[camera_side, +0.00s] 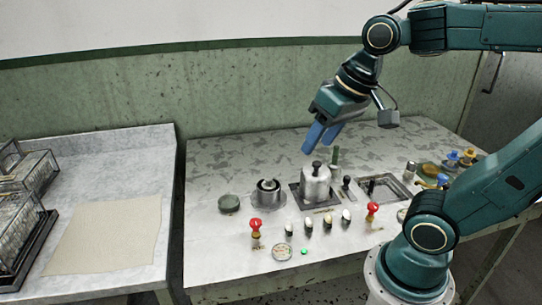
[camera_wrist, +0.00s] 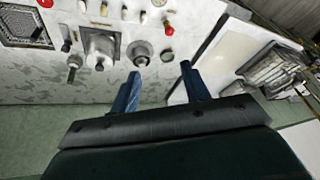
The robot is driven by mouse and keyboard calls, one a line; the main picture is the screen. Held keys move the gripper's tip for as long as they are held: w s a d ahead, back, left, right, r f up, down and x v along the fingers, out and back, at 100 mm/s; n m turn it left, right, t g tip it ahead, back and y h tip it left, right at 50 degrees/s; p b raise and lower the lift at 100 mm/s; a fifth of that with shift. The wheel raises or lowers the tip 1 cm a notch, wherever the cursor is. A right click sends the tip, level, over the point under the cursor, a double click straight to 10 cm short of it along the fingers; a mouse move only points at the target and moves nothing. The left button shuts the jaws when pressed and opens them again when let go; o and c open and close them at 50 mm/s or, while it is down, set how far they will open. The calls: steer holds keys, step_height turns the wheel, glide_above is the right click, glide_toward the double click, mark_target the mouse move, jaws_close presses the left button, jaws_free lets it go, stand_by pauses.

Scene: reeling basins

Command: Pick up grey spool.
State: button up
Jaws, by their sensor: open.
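No spool can be made out for certain. A small grey cylinder with a dark top (camera_side: 409,170) stands at the right of the worktop in the side view and may be the grey spool. A grey round fitting with a dark opening (camera_side: 268,191) sits left of a lidded metal pot (camera_side: 316,184); the fitting also shows in the wrist view (camera_wrist: 139,52). My gripper (camera_side: 317,147) hangs above and behind the pot, open and empty, apart from everything. In the wrist view its two blue fingers (camera_wrist: 160,72) are spread, with bare worktop and its edge between them.
Red-topped knobs (camera_side: 255,225) and several small pale knobs line the front. A square recessed basin (camera_side: 384,188) lies right of the pot. Yellow and blue-topped items (camera_side: 468,156) stand at the far right. A side table with a beige cloth (camera_side: 105,237) and wire rack (camera_side: 25,205) is left.

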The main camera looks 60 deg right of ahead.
steer(key=w+d+f+m+g+y, duration=0.1)
steer(key=w+d+f+m+g, duration=0.1)
steer(key=w+d+f+m, duration=0.2)
steer(key=w+d+f+m+g, duration=0.2)
steer(key=w+d+f+m, duration=0.3)
steer(key=w+d+m, duration=0.5)
steer(key=w+m, duration=0.1)
steer(key=w, duration=0.4)
steer(key=shift+g+y, duration=0.3)
steer(key=shift+y, duration=0.1)
steer(key=shift+d+f, duration=0.1)
steer(key=shift+f, duration=0.1)
glide_above(269, 179)
steer(key=d, duration=0.1)
steer(key=shift+w+f, duration=0.1)
steer(key=shift+f, duration=4.05)
steer(key=shift+a+f, duration=0.2)
steer(key=shift+f, duration=1.1)
steer(key=shift+a+f, duration=0.2)
steer(key=shift+f, duration=1.05)
